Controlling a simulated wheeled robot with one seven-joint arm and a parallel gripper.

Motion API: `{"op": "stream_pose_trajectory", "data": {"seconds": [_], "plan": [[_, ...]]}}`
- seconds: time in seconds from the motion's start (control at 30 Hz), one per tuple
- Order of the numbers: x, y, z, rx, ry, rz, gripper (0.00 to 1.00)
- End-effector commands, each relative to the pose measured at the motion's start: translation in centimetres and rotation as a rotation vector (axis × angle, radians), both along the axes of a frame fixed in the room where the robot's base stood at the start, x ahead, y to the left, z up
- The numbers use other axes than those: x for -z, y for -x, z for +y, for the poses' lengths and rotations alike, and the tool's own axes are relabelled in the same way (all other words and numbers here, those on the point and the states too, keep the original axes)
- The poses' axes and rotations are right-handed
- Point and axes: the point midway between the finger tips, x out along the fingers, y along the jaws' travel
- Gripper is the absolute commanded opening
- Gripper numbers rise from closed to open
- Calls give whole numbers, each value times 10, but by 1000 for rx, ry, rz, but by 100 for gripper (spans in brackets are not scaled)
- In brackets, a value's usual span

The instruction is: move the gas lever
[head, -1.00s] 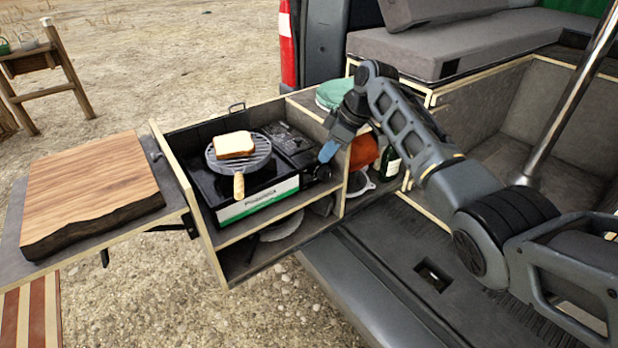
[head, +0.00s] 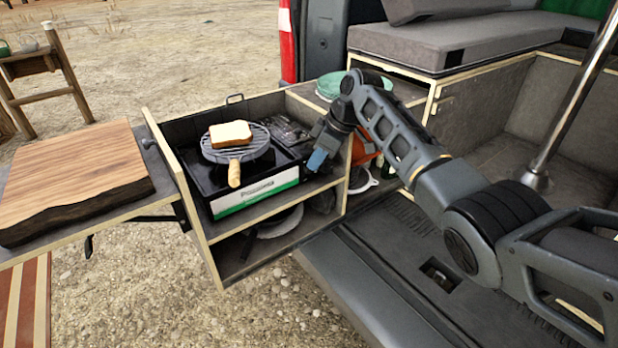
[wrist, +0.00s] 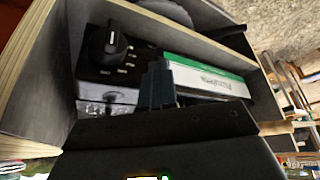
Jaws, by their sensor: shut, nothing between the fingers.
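The portable gas stove (head: 258,193) stands in the pull-out kitchen box, with a white and green front strip. The strip also shows in the wrist view (wrist: 208,78). In that view a black rotary knob (wrist: 113,42) sits on the stove's dark control panel (wrist: 92,63), left of my fingertips. I cannot clearly make out a separate gas lever; my fingers cover part of the panel. My gripper (head: 317,160) is shut and empty, with blue-grey fingers, in front of the stove's right end. Its fingers (wrist: 158,72) point at the panel in the wrist view; I cannot tell whether they touch.
A round grill pan (head: 208,153) with a wooden handle and a bread slice (head: 230,134) sits on the stove. The box's right divider stands close beside my gripper. A wooden board (head: 70,180) lies at left. A dark pan is on the lower shelf.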

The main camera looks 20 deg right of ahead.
Motion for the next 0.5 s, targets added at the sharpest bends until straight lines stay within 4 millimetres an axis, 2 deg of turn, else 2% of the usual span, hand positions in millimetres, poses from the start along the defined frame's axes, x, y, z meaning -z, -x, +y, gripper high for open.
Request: {"op": "stream_pose_trajectory", "data": {"seconds": [0.37,0.5], "plan": [[3,0,3,-3,-1,1,0],[12,0,3,-2,-1,2,0]]}}
